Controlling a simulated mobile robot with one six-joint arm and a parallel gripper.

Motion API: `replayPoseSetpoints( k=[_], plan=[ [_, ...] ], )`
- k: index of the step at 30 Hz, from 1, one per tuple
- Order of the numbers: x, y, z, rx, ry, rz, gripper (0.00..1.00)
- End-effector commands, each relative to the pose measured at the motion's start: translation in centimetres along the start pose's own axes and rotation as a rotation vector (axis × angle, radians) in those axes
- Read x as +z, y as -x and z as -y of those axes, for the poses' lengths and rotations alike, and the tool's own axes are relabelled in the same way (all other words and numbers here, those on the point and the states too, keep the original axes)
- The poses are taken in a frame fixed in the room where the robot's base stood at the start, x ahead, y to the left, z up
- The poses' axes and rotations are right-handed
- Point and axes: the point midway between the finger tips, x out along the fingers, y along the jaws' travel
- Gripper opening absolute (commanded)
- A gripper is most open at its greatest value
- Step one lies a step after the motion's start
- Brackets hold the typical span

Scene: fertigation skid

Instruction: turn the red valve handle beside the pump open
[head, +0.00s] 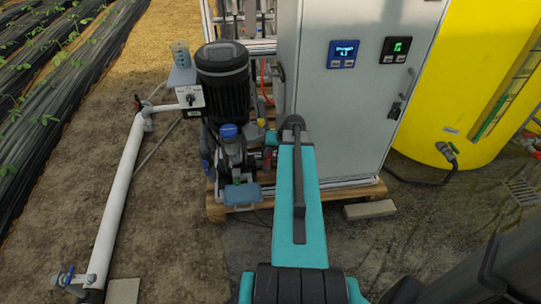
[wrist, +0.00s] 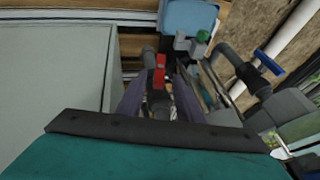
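The red valve handle (wrist: 160,75) shows in the wrist view as a narrow upright red bar on grey pipework. My gripper (wrist: 163,80) has its two dark fingers apart, one to the left and one to the right of the handle. Gaps show between the handle and the fingers, and I cannot tell how deep it sits between them. The black pump (head: 222,80) stands on the skid in the head view, left of my teal arm.
A grey control cabinet (head: 345,100) stands close to the right of my arm. A blue-handled valve (wrist: 269,62) is at right in the wrist view, and a light blue container (wrist: 188,15) is at the top. A white pipe (head: 118,200) runs along the left.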

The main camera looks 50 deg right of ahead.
Motion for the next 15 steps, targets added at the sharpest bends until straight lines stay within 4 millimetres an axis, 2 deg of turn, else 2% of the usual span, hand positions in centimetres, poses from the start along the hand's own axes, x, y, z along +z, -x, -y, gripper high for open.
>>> replayPoseSetpoints(
  k=[1, 6, 10, 15],
  plan=[
    [0.1, 1.1, 0.1, 0.000, 0.000, -0.001, 0.33],
    [0.1, 3.8, 0.0, 0.001, 0.000, -0.001, 0.33],
    [0.0, 5.3, 0.0, 0.000, 0.000, -0.002, 0.33],
    [0.0, 6.3, 0.0, 0.000, 0.000, 0.000, 0.33]
  ],
)
